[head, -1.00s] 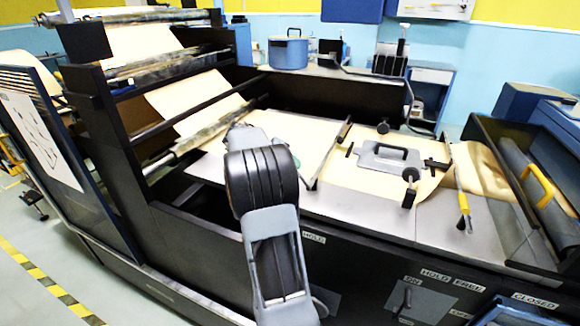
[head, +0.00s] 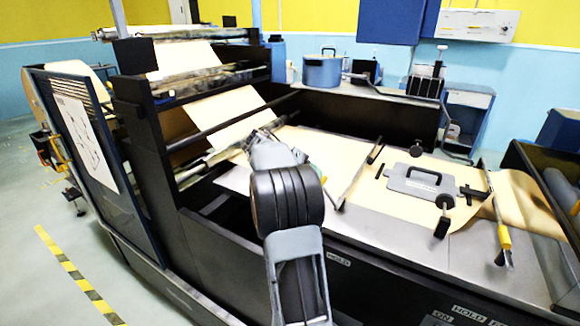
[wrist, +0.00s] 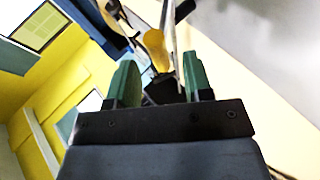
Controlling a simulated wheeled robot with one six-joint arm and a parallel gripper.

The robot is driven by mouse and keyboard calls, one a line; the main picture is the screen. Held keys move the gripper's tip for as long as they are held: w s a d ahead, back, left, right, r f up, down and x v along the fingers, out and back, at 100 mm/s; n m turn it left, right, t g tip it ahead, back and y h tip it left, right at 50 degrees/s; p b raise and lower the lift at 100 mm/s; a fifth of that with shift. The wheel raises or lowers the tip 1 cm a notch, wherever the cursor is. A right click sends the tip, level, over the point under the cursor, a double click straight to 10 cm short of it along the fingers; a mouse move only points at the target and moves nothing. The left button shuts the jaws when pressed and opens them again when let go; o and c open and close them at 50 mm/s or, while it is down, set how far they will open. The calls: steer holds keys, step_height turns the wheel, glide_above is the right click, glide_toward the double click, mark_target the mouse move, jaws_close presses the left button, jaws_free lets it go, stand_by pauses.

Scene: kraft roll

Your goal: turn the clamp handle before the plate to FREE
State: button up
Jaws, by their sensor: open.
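The grey plate (head: 422,184) with a black handle lies on the brown paper, right of centre in the head view. A black-knobbed clamp handle (head: 443,212) stands at the plate's near right side. A HOLD label (head: 468,312) shows on the front face below, beside a cut-off label starting with F; I cannot tell which way the handle points. In the wrist view my gripper (wrist: 161,85) has its two green fingers apart, with nothing clearly held. A yellow object (wrist: 155,50) shows beyond them. In the head view my forearm hides part of the machine, and the fingertips are not clear.
A yellow-handled tool (head: 504,243) lies right of the clamp. A long black bar (head: 358,175) crosses the paper left of the plate. A blue pot (head: 321,72) stands on the back ledge. Rollers and a dark upright frame (head: 155,150) rise at left.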

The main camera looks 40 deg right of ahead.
steer(key=v, duration=1)
stand_by(0.3)
steer(key=w+a+f+n+t+y, duration=0.1)
steer(key=a+f+n+t+y, duration=0.1)
steer(key=a+f+n+t, duration=0.6)
steer(key=s+a+f+n+t+y, duration=0.2)
steer(key=s+a, duration=0.5)
steer(key=a, duration=0.4)
steer(key=s+a+f+n+t+y, duration=0.2)
steer(key=s+a, duration=0.5)
steer(key=a, duration=0.4)
steer(key=shift+n+y, duration=0.5)
steer(key=shift+y, duration=0.2)
